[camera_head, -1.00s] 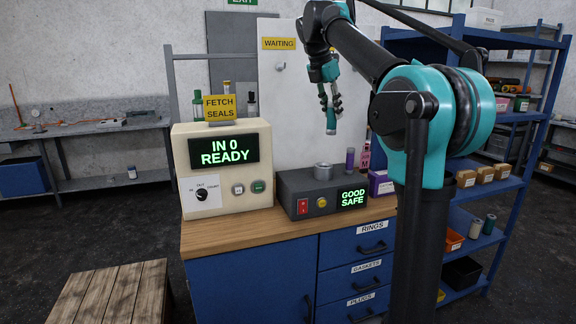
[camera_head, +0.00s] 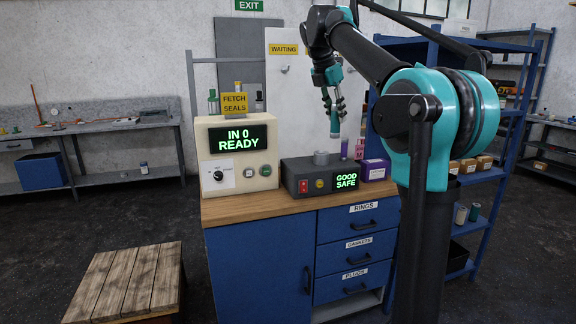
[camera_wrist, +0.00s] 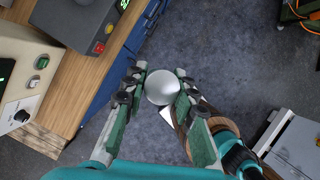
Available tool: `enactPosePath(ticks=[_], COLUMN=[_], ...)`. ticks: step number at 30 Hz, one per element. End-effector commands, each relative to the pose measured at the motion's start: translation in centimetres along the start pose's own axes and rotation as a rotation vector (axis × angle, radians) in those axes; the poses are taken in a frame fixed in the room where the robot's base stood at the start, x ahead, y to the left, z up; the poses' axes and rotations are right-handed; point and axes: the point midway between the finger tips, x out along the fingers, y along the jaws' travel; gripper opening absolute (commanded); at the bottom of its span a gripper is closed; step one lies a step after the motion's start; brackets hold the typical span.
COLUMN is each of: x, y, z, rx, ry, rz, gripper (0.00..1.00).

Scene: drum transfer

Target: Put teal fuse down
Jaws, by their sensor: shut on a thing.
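Below the fuse in the wrist view is grey floor. The tester box bears a grey ring-shaped socket (camera_head: 321,157) and a screen reading "GOOD SAFE" (camera_head: 346,181).
A beige console (camera_head: 237,152) reading "IN 0 READY" stands left on the wooden-topped bench (camera_head: 245,207). A purple tube (camera_head: 344,148), a pink bottle (camera_head: 359,149) and a purple box (camera_head: 376,170) stand right of the tester. Blue shelving (camera_head: 487,190) stands right. A wooden platform (camera_head: 125,280) is front left.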

Motion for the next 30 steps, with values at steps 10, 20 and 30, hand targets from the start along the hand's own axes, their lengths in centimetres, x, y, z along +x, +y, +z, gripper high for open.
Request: enactPosePath(ticks=[10,20,30], x=[4.6,13.0,28.4], y=[1.7,3.7,4.0], z=[-0.5,-2.0,-6.4], rx=[0.151,0.435,0.978], ry=[-0.001,0.000,-0.001], rz=[-0.064,-0.181,-0.408], gripper=[0.00,0.00,0.00])
